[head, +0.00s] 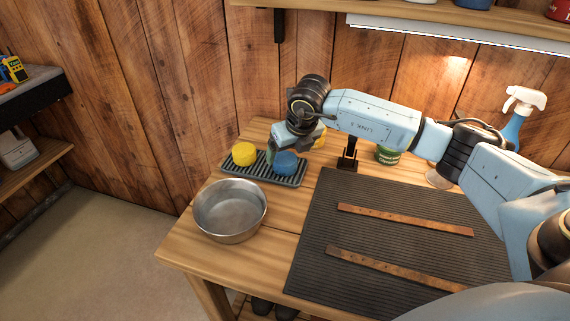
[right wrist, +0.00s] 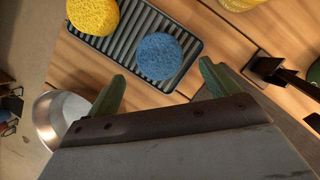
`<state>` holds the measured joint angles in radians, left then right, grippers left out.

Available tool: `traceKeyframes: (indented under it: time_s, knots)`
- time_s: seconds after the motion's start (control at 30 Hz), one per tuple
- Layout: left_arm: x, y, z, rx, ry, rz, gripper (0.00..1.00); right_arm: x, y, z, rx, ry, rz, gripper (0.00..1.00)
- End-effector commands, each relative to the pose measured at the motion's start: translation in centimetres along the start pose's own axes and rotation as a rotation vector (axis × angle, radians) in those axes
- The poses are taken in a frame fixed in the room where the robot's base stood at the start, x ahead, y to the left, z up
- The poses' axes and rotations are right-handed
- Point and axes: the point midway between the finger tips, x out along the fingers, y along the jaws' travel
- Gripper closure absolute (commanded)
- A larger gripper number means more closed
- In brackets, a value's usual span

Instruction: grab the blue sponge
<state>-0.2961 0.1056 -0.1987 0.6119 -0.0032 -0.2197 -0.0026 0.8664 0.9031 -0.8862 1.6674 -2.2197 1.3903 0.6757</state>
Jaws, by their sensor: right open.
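The blue sponge (head: 286,163) is round and sits on a dark ribbed tray (head: 236,170), at the tray's right end. It also shows in the right wrist view (right wrist: 158,56), just ahead of the gap between my fingers. My right gripper (head: 272,153) is open, beside and partly above the sponge in the head view. Its two green fingertips (right wrist: 162,80) are spread wide in the right wrist view, with nothing between them. A yellow sponge (head: 244,154) sits on the same tray to the left, also in the right wrist view (right wrist: 93,14). My left gripper is not in view.
A metal bowl (head: 230,210) stands in front of the tray. A dark ribbed mat (head: 390,240) with two leather straps (head: 405,219) covers the right of the bench. A black stand (head: 348,155) and a green can (head: 387,155) stand behind the mat.

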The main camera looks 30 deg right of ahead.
Motion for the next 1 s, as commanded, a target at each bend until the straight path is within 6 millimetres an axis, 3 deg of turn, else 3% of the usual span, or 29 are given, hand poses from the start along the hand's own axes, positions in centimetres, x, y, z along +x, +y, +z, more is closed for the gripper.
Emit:
traceKeyframes:
  time_s: [0.17,0.5,0.77,1.0]
  knots:
    - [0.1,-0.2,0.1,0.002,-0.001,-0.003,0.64,1.2,0.0,0.1,0.0,0.0,0.001,0.13]
    - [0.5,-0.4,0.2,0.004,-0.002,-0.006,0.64,5.5,0.0,0.6,0.0,0.0,0.001,0.13]
    - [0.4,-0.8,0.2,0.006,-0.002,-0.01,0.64,5.8,0.0,0.6,-0.001,-0.001,0.001,0.13]
    - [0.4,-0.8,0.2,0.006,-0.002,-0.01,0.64,5.8,0.0,0.6,-0.001,-0.001,0.002,0.42]
